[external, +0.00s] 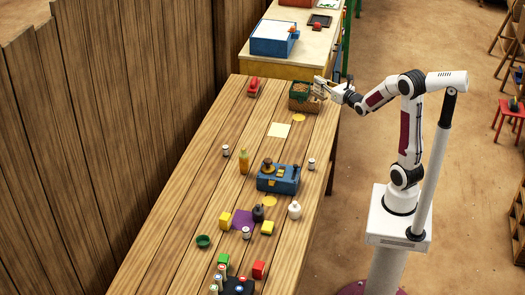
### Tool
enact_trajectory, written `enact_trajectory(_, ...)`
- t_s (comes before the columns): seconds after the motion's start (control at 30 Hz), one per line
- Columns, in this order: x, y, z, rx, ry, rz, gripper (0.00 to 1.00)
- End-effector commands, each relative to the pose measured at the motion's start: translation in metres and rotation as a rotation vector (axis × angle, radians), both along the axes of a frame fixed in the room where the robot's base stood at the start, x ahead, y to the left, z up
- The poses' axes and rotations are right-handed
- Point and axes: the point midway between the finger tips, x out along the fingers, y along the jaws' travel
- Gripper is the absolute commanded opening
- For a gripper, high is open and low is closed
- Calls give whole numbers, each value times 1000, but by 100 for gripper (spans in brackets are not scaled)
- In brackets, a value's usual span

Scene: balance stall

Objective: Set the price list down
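My gripper (320,86) is at the far right part of the wooden table, at the right side of a small brown crate (299,104) with something green (300,90) at its back. The fingers are too small to show whether they are open or shut, or whether they hold anything.
A red object (253,86) lies left of the crate. Several small items crowd the near end.

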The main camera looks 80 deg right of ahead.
Motion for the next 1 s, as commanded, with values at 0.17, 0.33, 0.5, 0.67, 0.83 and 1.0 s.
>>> enact_trajectory(0.17,-17,8,20,-6,-4,-17,0)
enact_trajectory(0.33,-31,15,37,-9,-3,-31,0)
enact_trajectory(0.5,-44,23,56,-13,-1,-44,0)
enact_trajectory(0.67,-54,30,76,-17,0,-55,0)
enact_trajectory(0.83,-63,36,96,-18,0,-66,0)
enact_trajectory(1.0,-69,39,108,-17,3,-73,0)
